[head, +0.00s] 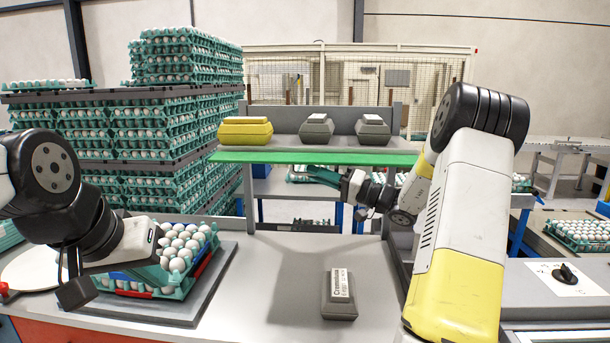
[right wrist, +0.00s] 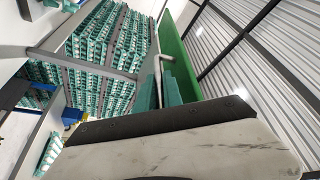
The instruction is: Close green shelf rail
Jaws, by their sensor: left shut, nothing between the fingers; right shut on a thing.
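The green shelf rail (head: 312,158) runs level along the front of the shelf in the head view. It also shows as a long green strip in the right wrist view (right wrist: 180,62). My right gripper (head: 336,174) is just under the rail, right of its middle, with its teal fingers shut on it. These fingers (right wrist: 170,85) meet beside the green strip in the right wrist view; the exact contact is hard to see. My left gripper (head: 172,278) is low at the left by the egg tray. Its teal fingers are shut and empty and blend with the tray.
A yellow carton (head: 245,131) and two grey cartons (head: 316,129) (head: 372,129) stand on the shelf behind the rail. A labelled grey carton (head: 340,308) lies on the table. An egg tray (head: 150,292) is at the left.

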